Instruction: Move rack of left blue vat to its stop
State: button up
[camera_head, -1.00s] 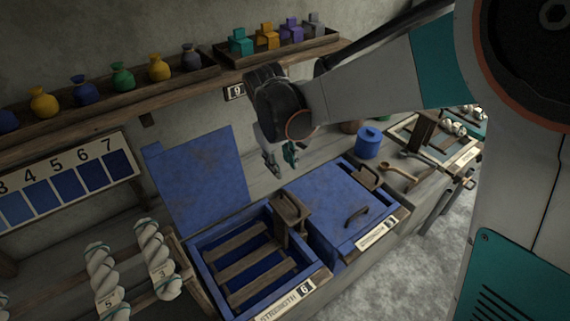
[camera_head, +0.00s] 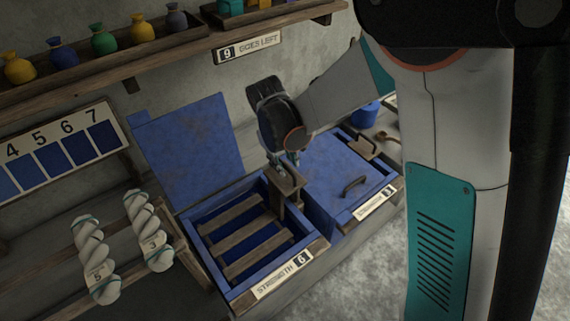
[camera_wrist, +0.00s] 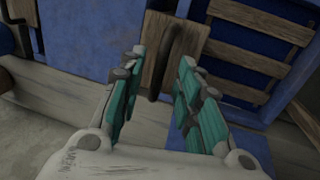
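The left blue vat (camera_head: 207,264) stands open with its blue lid (camera_head: 190,150) raised behind it. Its rack (camera_head: 243,237) of brown wooden slats lies inside, and slats also show at the right of the wrist view (camera_wrist: 252,50). A wooden block with a dark upright handle (camera_head: 284,183) stands at the vat's right side. My gripper (camera_head: 283,160) points down just above this block. In the wrist view my teal fingers (camera_wrist: 161,68) are apart, with the dark handle (camera_wrist: 172,50) showing between and beyond them. I cannot tell whether they touch it.
The right blue vat (camera_head: 340,175) is closed, with a dark handle on its lid. White twisted skeins (camera_head: 148,230) hang at the left. A shelf (camera_head: 160,62) with small colored sacks and a "9 goes left" sign (camera_head: 247,47) run along the wall above.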

jog(key=shift+f, duration=0.35)
jog(key=shift+c, duration=0.5)
grip_shut()
notch_tip(320, 180, down, 12)
jog(key=b, duration=0.8)
jog(key=shift+s+d+f, duration=0.1)
jog(key=shift+o, duration=0.5)
grip_release()
jog(key=shift+f, duration=0.1)
